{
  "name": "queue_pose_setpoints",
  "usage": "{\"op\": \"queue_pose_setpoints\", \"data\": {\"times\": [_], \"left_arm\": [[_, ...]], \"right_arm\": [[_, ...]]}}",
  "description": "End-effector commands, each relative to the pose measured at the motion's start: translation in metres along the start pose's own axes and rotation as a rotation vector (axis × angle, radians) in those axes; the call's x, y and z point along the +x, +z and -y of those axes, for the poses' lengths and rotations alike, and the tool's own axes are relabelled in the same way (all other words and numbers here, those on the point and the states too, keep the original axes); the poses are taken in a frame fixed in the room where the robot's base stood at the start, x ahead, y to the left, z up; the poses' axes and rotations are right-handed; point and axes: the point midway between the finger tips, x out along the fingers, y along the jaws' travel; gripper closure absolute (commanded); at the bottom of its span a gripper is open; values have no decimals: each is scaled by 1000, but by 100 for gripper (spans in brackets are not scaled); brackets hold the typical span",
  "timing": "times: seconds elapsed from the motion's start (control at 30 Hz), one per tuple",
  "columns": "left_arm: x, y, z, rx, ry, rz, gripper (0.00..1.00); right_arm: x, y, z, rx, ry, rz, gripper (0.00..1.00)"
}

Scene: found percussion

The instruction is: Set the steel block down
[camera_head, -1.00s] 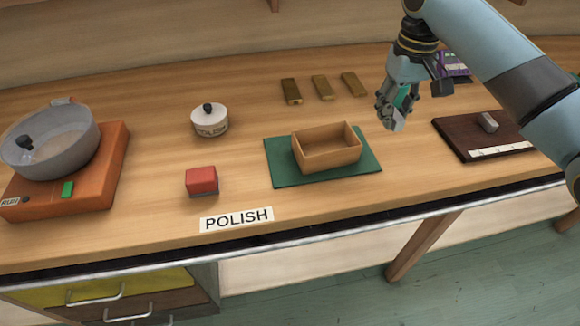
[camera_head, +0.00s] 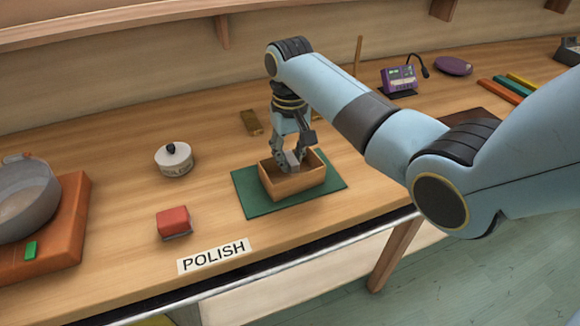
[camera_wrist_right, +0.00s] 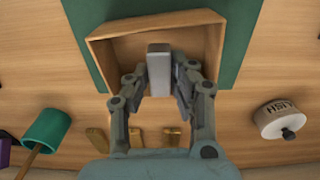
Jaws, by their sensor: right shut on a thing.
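The steel block (camera_wrist_right: 159,70) is a small grey bar between the fingers of my right gripper (camera_wrist_right: 161,84), which is shut on it. In the head view my right gripper (camera_head: 289,163) points down into the open wooden box (camera_head: 293,190), and the block (camera_head: 293,158) shows at its fingertips. The wrist view shows the block over the inside of the box (camera_wrist_right: 105,62). I cannot tell whether it touches the box floor. The box stands on a green mat (camera_head: 248,198). My left gripper is not in view.
A white lidded pot (camera_head: 174,163), a red block (camera_head: 173,222) and a POLISH label (camera_head: 214,255) lie left of the mat. A brass bar (camera_head: 251,122) is behind the box. A green cup (camera_wrist_right: 46,130) shows in the wrist view. My right arm hides much of the bench's right side.

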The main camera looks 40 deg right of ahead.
Motion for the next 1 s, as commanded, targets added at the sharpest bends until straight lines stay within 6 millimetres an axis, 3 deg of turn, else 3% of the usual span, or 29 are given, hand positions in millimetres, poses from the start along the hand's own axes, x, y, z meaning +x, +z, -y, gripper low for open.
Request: {"op": "queue_pose_setpoints", "data": {"times": [0.27, 0.63, 0.67, 0.8, 0.83, 1.0], "left_arm": [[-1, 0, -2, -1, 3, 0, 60], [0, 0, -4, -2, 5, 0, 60], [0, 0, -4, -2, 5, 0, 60], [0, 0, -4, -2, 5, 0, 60], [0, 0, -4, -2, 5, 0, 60], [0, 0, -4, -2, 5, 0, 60]], "right_arm": [[37, 1, 0, -1, 0, 2, 100], [42, 0, 0, 0, 0, 0, 100], [42, 1, 0, 0, 0, 1, 77], [42, 1, 0, 0, 0, 1, 59], [42, 1, 0, 0, 0, 1, 55], [42, 1, 0, 0, 0, 1, 55]]}}
